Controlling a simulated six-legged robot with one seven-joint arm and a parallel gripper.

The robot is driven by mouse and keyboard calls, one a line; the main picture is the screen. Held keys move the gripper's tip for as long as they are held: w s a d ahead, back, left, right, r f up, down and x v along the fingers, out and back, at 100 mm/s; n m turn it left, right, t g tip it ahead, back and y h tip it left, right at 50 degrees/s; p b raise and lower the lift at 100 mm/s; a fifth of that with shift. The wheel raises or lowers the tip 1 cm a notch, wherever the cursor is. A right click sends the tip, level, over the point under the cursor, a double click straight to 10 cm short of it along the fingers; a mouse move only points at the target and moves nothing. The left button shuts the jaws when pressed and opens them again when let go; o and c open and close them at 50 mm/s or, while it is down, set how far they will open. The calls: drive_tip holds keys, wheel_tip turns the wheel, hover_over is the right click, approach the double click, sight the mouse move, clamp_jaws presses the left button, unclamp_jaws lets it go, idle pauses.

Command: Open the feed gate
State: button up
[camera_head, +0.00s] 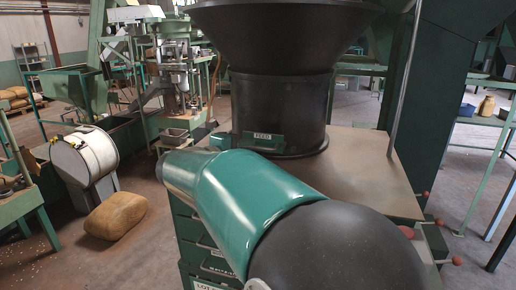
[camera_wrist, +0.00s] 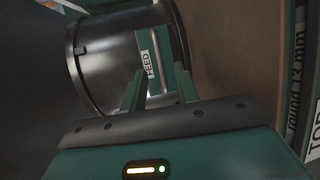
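The feed gate's green plate with a white FEED label (camera_head: 262,141) is on the lower throat of the big black hopper (camera_head: 275,100). In the wrist view the FEED label (camera_wrist: 147,65) appears turned sideways, just beyond my fingertips. The hopper's black throat (camera_wrist: 105,65) fills the upper left there. My gripper (camera_wrist: 160,75) is open, with a gap between its two green fingers, and it points at the gate front. I cannot tell whether a finger touches the plate. In the head view my arm hides part of the cabinet front, and my fingers are not clearly seen.
The hopper stands on a brown-topped green cabinet (camera_head: 372,170) with labelled drawers. Red-knobbed levers (camera_head: 457,260) stick out at its right. A thin upright pipe (camera_head: 404,80) rises at the back right.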

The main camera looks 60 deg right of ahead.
sight(258, 148)
drive_tip(key=x, duration=0.5)
drive_tip(key=shift+d+f, duration=0.1)
drive_tip(key=shift+d, duration=0.15)
clamp_jaws()
